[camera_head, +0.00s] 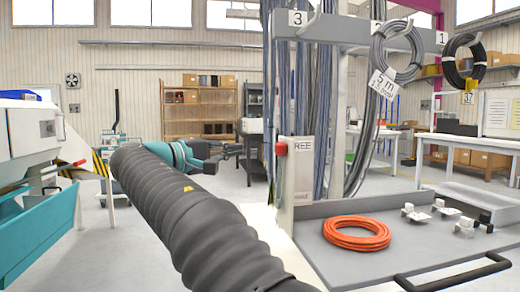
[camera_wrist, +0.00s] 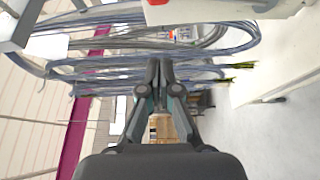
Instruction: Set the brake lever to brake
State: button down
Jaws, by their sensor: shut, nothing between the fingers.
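A pale upright panel (camera_head: 301,175) stands at the front left of the cable rack. A red knob-like part (camera_head: 281,149) sits at its left edge, beside a label whose visible letters read "REE". I cannot tell for sure whether this red part is the brake lever or how it is set. A lower label is too small to read. My gripper (camera_head: 240,149) is left of the panel, apart from it, with its fingers together and empty. In the wrist view my gripper (camera_wrist: 158,66) points at hanging cables, and a red part (camera_wrist: 158,2) is cut off at the top edge.
An orange cable coil (camera_head: 356,233) and small white parts (camera_head: 466,228) lie on the grey cart deck (camera_head: 345,262). Grey (camera_head: 398,50) and black (camera_head: 464,58) coils hang on hooks above. A teal and white machine (camera_head: 35,215) stands at left. Floor between is open.

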jog(key=shift+w, duration=0.1)
jog(key=b, duration=0.2)
send_over(280, 176)
jog(key=a, duration=0.3)
jog(key=shift+w+d, duration=0.15)
